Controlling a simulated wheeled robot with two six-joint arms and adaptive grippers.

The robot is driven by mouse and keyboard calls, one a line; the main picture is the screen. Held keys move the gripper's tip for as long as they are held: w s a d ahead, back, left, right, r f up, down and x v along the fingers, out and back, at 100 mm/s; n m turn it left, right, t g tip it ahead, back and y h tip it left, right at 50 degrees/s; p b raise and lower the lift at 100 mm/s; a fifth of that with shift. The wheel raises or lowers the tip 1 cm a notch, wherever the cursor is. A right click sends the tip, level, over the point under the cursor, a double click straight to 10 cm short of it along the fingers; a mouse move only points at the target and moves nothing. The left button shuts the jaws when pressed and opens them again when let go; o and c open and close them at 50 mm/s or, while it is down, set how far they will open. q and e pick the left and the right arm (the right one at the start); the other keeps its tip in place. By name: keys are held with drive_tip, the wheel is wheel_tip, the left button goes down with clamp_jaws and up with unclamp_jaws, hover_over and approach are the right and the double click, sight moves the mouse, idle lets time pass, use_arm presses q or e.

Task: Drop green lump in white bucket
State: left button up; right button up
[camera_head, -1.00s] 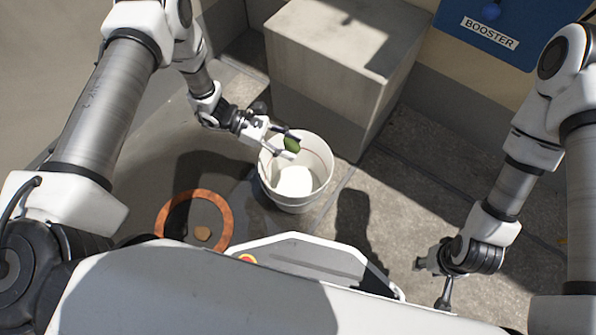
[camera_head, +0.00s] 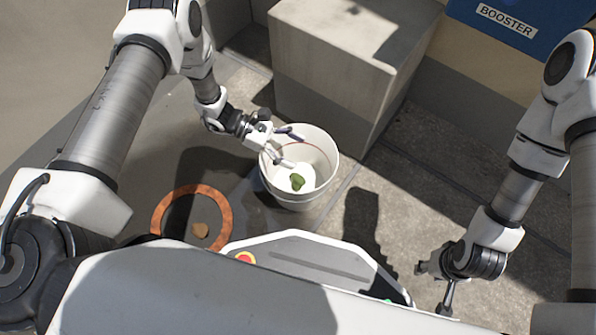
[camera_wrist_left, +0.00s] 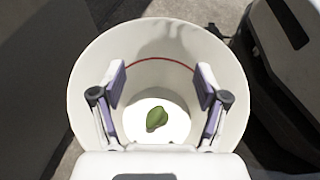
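The white bucket (camera_head: 318,184) stands on the paving in front of a concrete block, with a thin red line around its inside. The green lump (camera_head: 298,183) shows inside the bucket, over its bright floor; it also shows in the left wrist view (camera_wrist_left: 157,118), between and below the fingers. My left gripper (camera_head: 289,148) is open and empty at the bucket's mouth, and its spread fingers (camera_wrist_left: 160,88) show in the left wrist view. My right gripper (camera_head: 432,287) is low at the right, away from the bucket; its fingers are too unclear to tell their state.
A concrete block (camera_head: 335,75) stands just behind the bucket. A blue BOOSTER box (camera_head: 520,45) is at the upper right. Paving right of the bucket is clear.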

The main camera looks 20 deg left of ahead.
use_arm(q)
drive_tip(key=shift+a, duration=0.1)
drive_tip(key=v, duration=1.1)
drive_tip(key=shift+a+r, duration=0.15)
drive_tip(key=shift+a, duration=0.25)
